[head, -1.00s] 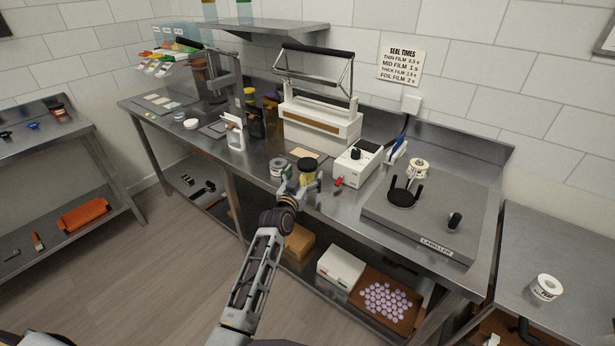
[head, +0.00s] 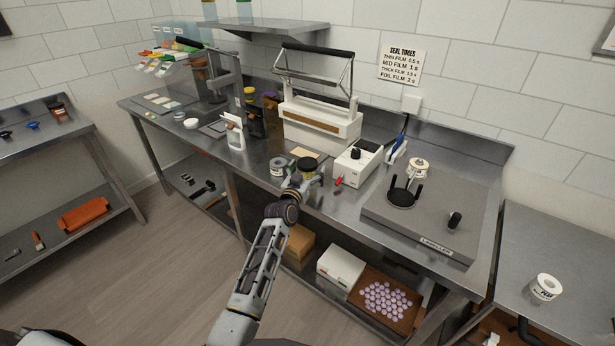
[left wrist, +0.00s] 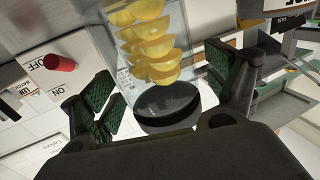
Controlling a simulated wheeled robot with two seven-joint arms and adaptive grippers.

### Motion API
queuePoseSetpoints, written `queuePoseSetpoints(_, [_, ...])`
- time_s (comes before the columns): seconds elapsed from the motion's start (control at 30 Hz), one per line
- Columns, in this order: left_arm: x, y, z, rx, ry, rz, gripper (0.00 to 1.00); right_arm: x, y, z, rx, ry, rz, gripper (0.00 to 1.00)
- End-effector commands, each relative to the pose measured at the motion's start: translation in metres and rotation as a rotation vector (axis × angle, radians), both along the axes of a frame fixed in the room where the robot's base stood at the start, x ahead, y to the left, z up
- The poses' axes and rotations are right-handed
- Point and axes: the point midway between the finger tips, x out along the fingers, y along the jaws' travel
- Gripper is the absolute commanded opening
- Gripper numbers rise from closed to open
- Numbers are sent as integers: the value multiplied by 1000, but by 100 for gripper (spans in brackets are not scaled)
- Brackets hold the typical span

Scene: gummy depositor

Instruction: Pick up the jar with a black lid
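The jar with a black lid (head: 308,163) stands on the steel bench in the head view, partly hidden by my left gripper (head: 302,182). In the left wrist view the clear jar (left wrist: 150,55) holds yellow wedge-shaped pieces, and its round black lid (left wrist: 166,102) is nearest the camera. My left gripper (left wrist: 168,88) is open, with one green-padded finger on each side of the jar. Gaps show between the pads and the lid. My right gripper is not in view.
A grey-lidded container (head: 278,166) stands close left of the jar. A white control box (head: 357,163) with a red knob is close right. A sealer (head: 318,123) stands behind, and a labeller (head: 425,213) is further right. The bench's front edge lies below the gripper.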

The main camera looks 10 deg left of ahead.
Motion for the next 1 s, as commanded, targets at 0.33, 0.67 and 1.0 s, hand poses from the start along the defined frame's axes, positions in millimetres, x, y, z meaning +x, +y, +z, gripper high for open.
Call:
queuePoseSetpoints(0.33, [0,0,0,0,0,0,39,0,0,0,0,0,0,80])
queuePoseSetpoints(0.67, [0,0,1,0,-1,0,38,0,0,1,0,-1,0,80])
queuePoseSetpoints(1.0, [0,0,12,1,-1,0,38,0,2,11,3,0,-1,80])
